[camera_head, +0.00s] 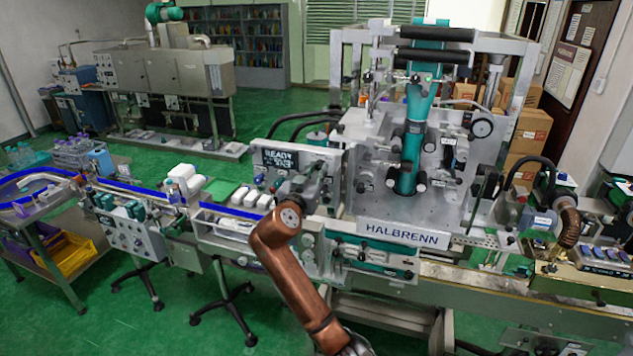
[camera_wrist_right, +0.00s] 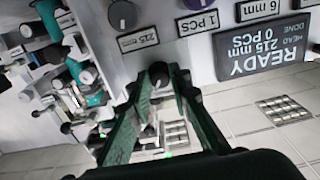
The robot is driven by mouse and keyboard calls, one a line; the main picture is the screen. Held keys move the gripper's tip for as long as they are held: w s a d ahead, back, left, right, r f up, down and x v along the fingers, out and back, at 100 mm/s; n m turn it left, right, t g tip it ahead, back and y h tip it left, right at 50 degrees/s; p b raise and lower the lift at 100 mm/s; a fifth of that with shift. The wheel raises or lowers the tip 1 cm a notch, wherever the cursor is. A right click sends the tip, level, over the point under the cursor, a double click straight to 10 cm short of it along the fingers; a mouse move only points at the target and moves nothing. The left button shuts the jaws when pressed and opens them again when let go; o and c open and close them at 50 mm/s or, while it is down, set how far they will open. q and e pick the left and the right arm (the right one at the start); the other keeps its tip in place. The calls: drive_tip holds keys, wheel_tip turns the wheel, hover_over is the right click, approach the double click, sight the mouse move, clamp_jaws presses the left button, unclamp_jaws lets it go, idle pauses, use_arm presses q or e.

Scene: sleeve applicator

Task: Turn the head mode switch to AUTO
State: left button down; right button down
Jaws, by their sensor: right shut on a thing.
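My right gripper (camera_wrist_right: 158,98) reaches in at the control panel. Its green fingers are shut on a dark knob (camera_wrist_right: 158,70), which appears to be the head mode switch. I cannot read its label or its set position; the fingers cover much of it. In the head view my right gripper (camera_head: 300,184) is small, dark and partly behind my copper wrist, in front of the control panel (camera_head: 325,165). The switch is hidden there. My left gripper is not in view.
The display (camera_wrist_right: 273,46) reads READY, 215 mm, 0 PCS, upside down in the wrist view. A purple knob (camera_wrist_right: 123,14) and label plates sit beside the held knob. The conveyor (camera_head: 228,211) with white boxes runs left of the panel; the HALBRENN machine (camera_head: 405,233) stands right.

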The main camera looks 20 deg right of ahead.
drive_tip(key=shift+f+m+b, duration=0.2)
drive_tip(key=shift+m+b, duration=0.45)
drive_tip(key=shift+m, duration=0.05)
drive_tip(key=c, duration=1.8)
unclamp_jaws()
drive_tip(key=shift+a+r, duration=0.1)
drive_tip(key=shift+r, duration=0.05)
drive_tip(key=shift+o, duration=0.2)
drive_tip(key=v, duration=1.2)
